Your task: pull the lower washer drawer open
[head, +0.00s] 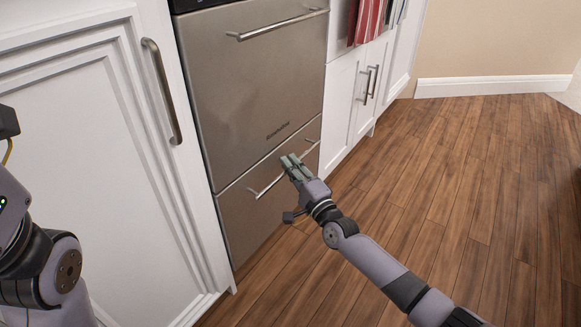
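The washer is a stainless-steel unit with two stacked drawer fronts. The lower washer drawer (240,222) sits flush under the upper drawer (240,85), with no visible gap. Its bar handle (264,188) runs across the front near the top. My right gripper (290,160) is at the middle of this handle and covers part of it. Its fingers look close together, but I cannot tell whether they close around the bar or are only in front of it. My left arm shows at the left edge; its gripper is out of view.
A white cabinet door (85,150) with a long handle (163,92) stands left of the washer. White cabinets (342,105) and hanging striped towels (367,20) are to the right. The wooden floor (460,180) in front is clear.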

